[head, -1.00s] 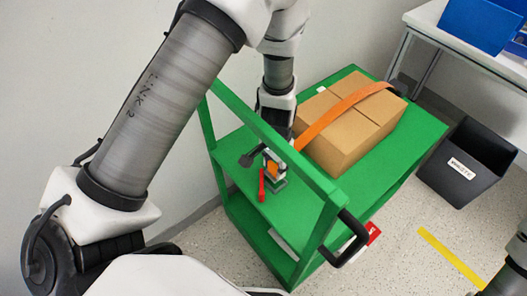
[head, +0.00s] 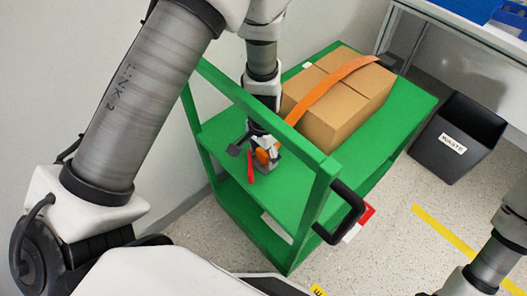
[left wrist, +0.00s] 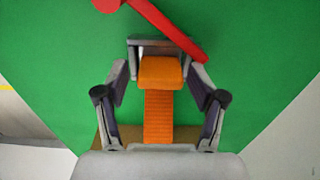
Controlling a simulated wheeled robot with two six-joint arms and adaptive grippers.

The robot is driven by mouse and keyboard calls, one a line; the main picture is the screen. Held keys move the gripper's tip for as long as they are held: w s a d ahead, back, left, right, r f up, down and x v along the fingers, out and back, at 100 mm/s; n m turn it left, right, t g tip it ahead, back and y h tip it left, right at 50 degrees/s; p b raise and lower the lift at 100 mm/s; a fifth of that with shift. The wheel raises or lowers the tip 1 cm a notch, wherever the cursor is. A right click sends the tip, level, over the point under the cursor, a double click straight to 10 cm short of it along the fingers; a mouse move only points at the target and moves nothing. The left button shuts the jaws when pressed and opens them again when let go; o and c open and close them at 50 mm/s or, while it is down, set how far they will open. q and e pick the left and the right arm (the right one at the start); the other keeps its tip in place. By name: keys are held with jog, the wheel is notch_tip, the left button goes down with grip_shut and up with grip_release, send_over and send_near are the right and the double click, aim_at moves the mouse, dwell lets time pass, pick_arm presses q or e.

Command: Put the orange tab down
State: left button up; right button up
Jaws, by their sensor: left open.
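The orange tab (left wrist: 160,72) sits at a grey metal buckle (left wrist: 150,45), with a ribbed orange strap (left wrist: 158,118) running from it in the left wrist view. In the head view the tab (head: 262,156) is small and partly covered. My left gripper (left wrist: 160,80) is open, with one finger on each side of the tab and a gap on both sides. In the head view the left gripper (head: 263,140) points down over the buckle on the green cart (head: 400,130). My right gripper is not visible; only part of that arm shows at the lower right.
A red lever (head: 250,168) lies beside the buckle, close to the gripper. A cardboard box (head: 340,110) under the orange strap stands right of the gripper. The cart's green rail (head: 260,115) passes in front. A black waste bin (head: 455,140) stands at the right.

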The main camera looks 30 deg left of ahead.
aim_at(263, 152)
pick_arm(q)
jog(key=shift+r, duration=0.15)
notch_tip(263, 152, up, 12)
jog(key=p, duration=0.3)
jog(key=shift+r, duration=0.15)
